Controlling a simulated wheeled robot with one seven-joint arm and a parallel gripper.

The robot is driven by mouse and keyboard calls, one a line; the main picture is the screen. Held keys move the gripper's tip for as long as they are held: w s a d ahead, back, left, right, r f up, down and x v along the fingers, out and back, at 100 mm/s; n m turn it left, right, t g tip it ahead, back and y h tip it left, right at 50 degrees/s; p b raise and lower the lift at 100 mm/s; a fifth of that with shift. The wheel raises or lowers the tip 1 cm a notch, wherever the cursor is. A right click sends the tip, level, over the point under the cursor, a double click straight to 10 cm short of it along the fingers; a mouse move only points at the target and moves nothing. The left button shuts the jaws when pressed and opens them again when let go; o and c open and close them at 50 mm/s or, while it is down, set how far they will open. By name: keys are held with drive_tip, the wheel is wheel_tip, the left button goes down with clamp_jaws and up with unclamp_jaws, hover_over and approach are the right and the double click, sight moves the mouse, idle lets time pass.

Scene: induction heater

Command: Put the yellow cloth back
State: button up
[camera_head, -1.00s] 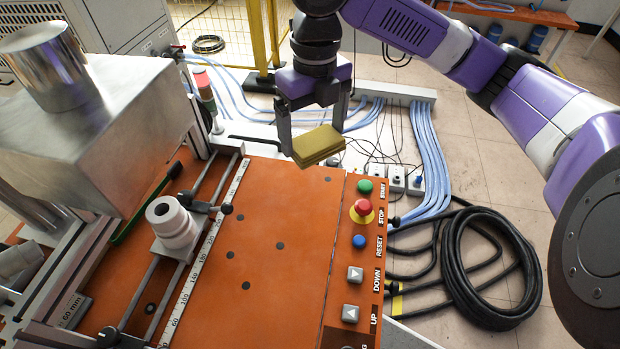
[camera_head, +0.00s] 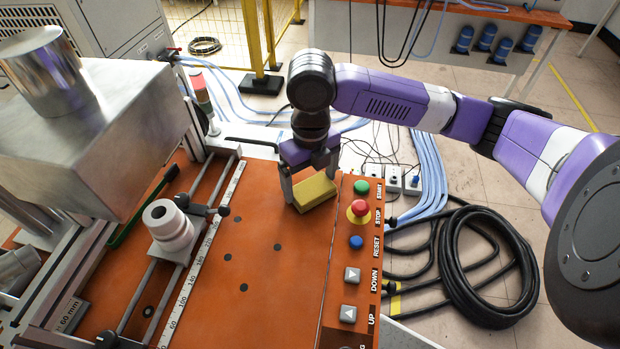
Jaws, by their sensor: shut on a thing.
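The yellow cloth (camera_head: 315,192) is a small folded block. It is between the fingers of my gripper (camera_head: 311,184), which is shut on it. My gripper points down over the far right part of the orange bench top (camera_head: 262,265), just left of the button panel. The cloth is low, at or just above the orange surface; I cannot tell whether it touches.
The button panel (camera_head: 352,262) has a green button (camera_head: 361,187) and a red stop button (camera_head: 360,208) close to the cloth. A rail with a white cylindrical part (camera_head: 168,226) lies to the left. The orange surface between them is clear.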

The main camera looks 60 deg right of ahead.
sight(311, 185)
drive_tip(key=shift+f, duration=0.15)
drive_tip(key=o, duration=1.1)
drive_tip(key=shift+c, duration=0.2)
wheel_tip(311, 185, up, 12)
drive_tip(key=shift+r, duration=0.2)
